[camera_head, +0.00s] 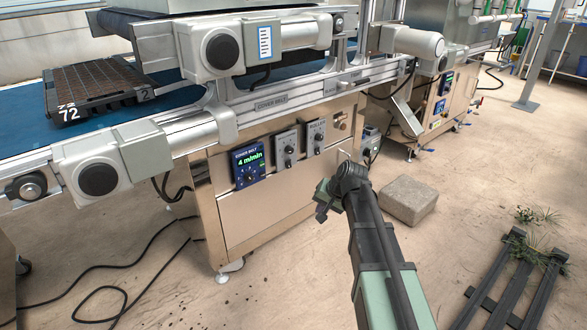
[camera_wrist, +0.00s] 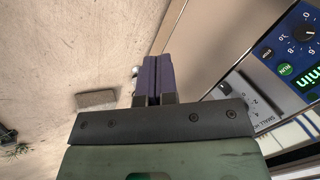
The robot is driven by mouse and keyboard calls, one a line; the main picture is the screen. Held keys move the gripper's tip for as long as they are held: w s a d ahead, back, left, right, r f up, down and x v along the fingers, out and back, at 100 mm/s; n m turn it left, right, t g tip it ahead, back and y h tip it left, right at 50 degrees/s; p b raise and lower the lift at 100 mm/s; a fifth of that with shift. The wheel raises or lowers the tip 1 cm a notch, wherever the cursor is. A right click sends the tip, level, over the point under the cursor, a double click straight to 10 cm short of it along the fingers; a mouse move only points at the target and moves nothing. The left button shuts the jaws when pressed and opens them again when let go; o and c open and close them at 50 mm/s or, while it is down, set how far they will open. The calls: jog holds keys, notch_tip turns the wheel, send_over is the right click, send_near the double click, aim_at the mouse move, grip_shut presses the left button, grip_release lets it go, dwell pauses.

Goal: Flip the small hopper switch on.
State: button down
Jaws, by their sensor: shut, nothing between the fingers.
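The small hopper box (camera_wrist: 236,98), with a partly readable "SMALL H" label and a dial scale, is at the right in the wrist view, partly cut off by my gripper's body.
A blue cover belt display (camera_head: 250,163) reads 4 m/min beside the boxes. A concrete block (camera_head: 408,200) lies on the floor to the right. A dark slatted frame (camera_head: 510,280) with weeds lies at lower right. Cables (camera_head: 125,290) run over the floor at left.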

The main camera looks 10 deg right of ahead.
jog(key=w+d+r+m+t, duration=0.1)
jog(key=w+r+m+t, duration=0.1)
jog(key=w, duration=0.5)
jog(key=w+d+r+m+t+y, duration=0.1)
jog(key=w+r+m+t, duration=0.2)
jog(key=w+m, duration=0.2)
jog(key=shift+w+y, duration=0.3)
jog(key=shift+w, duration=0.65)
jog(key=shift+a, duration=0.1)
jog(key=b, duration=0.6)
send_near(289, 164)
jog(key=x, duration=0.4)
jog(key=s+f+x, duration=0.1)
jog(key=x, duration=0.2)
jog(key=shift+w+f, duration=0.1)
jog(key=shift+w, duration=0.05)
